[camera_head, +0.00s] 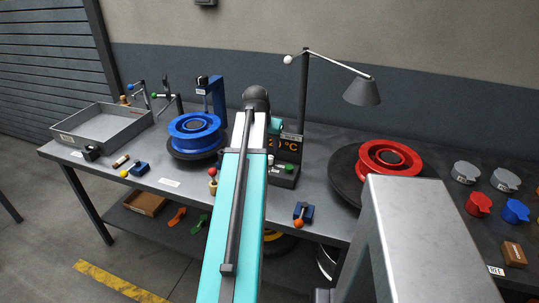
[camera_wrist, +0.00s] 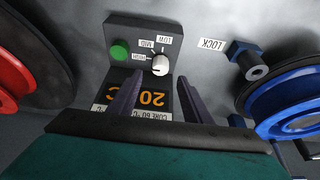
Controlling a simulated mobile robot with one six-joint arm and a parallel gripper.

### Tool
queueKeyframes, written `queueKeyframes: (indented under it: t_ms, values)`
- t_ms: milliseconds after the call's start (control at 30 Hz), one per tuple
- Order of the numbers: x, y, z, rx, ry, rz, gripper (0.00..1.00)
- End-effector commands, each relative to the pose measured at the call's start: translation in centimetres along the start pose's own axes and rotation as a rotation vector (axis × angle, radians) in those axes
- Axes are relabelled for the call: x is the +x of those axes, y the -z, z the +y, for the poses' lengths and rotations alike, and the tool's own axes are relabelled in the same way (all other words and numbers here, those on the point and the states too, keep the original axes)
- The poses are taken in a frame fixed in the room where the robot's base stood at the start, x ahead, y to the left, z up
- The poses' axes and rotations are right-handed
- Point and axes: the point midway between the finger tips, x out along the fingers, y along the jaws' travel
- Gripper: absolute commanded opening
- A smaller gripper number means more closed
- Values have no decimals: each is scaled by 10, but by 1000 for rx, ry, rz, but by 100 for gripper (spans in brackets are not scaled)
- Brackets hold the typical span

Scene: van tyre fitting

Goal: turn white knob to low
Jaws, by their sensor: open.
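The white knob (camera_wrist: 160,66) sits on a dark control box (camera_wrist: 172,32) in the wrist view, which shows it upside down. LOW, MID and HIGH labels are set around the knob; I cannot tell for sure which one it points at. A green button (camera_wrist: 119,51) is beside it. My gripper (camera_wrist: 160,79) is open and empty, its two dark fingers on either side of the knob's line; contact is not clear.
An orange display (camera_wrist: 148,98) reading 20 °C lies between my fingers. A blue wheel (camera_wrist: 290,102) and a blue clamp labelled LOCK (camera_wrist: 245,58) are at right, a red wheel (camera_wrist: 20,88) at left.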

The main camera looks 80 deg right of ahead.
Motion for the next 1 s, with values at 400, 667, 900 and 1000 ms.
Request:
queueKeyframes:
  t_ms: [400, 667, 900, 1000]
  values:
    - [42, 1, 1, 1, 0, -1, 45]
    - [54, 0, 1, 1, 0, 0, 45]
    - [54, 0, 1, 2, 0, 1, 45]
    - [54, 0, 1, 2, -1, 0, 36]
